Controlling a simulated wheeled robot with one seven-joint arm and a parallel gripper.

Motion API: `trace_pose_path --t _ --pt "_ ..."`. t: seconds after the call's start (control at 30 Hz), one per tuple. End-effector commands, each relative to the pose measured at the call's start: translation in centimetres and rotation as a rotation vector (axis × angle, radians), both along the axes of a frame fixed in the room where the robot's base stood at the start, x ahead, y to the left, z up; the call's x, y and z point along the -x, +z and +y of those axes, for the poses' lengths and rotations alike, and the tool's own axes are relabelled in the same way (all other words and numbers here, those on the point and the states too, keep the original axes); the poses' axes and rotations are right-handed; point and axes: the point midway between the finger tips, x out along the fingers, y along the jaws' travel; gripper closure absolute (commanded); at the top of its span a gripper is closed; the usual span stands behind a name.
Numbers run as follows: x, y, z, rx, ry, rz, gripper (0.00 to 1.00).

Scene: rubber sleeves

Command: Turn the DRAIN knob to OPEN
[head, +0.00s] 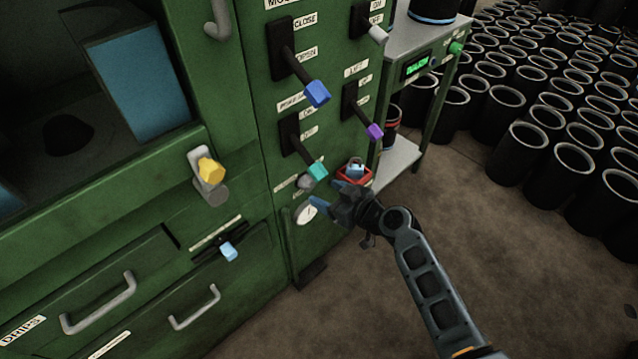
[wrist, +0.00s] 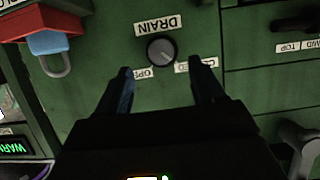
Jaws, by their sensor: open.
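The DRAIN knob (wrist: 160,51) is a small round grey dial on the green panel, under an upside-down DRAIN label (wrist: 158,24) in the wrist view. Which label the knob's mark points at is too small to tell. My gripper (wrist: 160,80) is open and empty, its two fingers spread on either side below the knob, apart from it. In the head view my gripper (head: 330,202) is close to the lower front panel, near the grey knob (head: 306,181).
A red bracket with a blue padlock (wrist: 55,58) is beside the knob, also in the head view (head: 355,170). Black sleeves (head: 560,110) stand on the floor at right.

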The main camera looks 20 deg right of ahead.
Motion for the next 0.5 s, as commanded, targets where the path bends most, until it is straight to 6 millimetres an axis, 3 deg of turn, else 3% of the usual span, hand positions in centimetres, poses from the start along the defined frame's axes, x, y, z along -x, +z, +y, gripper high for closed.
trace_pose_path --t 0.3,0.5 --pt "-4.3 -1.9 1.4 0.002 0.001 0.000 0.32" --pt "-5.6 -2.5 1.8 0.003 -0.001 0.000 0.32"
